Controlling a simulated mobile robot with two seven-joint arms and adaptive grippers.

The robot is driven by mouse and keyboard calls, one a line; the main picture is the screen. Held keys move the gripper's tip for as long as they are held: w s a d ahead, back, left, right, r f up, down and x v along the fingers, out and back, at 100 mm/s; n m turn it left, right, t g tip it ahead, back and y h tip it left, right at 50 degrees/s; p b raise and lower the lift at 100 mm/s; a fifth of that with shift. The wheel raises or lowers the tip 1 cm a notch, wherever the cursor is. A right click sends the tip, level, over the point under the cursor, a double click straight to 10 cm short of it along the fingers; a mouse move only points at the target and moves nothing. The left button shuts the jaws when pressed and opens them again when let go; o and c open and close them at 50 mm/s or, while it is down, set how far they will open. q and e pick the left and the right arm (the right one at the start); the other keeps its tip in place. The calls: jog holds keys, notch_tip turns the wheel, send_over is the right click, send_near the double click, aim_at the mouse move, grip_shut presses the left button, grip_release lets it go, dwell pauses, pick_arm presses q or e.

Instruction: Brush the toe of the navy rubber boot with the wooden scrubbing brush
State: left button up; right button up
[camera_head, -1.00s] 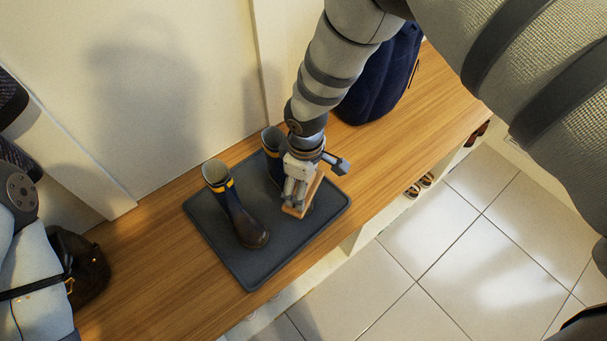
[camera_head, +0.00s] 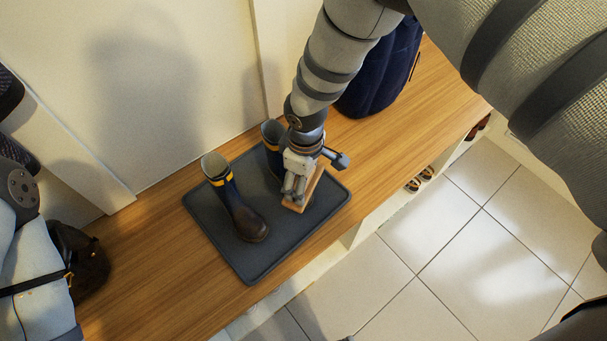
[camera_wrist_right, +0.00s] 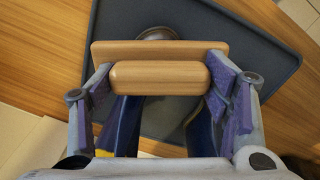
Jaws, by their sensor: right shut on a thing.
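Two navy rubber boots with yellow bands and brown toes stand upright on a dark grey tray. The nearer boot (camera_head: 234,208) is in full view; the other boot (camera_head: 271,140) is mostly hidden behind my right gripper. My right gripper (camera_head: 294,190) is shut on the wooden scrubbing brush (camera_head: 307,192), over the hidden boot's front. In the right wrist view, the brush handle (camera_wrist_right: 160,78) sits between the pads of my right gripper (camera_wrist_right: 160,88). A dark rounded toe (camera_wrist_right: 156,33) shows just past the brush's edge; I cannot tell whether they touch. My left gripper is out of view.
The tray (camera_head: 257,266) lies on a wooden bench (camera_head: 150,235) against a wall. A dark blue bag (camera_head: 378,80) stands behind my right arm, and a dark bag (camera_head: 88,262) sits at the left. Shoes (camera_head: 420,180) sit in the cubbies below.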

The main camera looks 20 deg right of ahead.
jog(key=shift+f, duration=0.4)
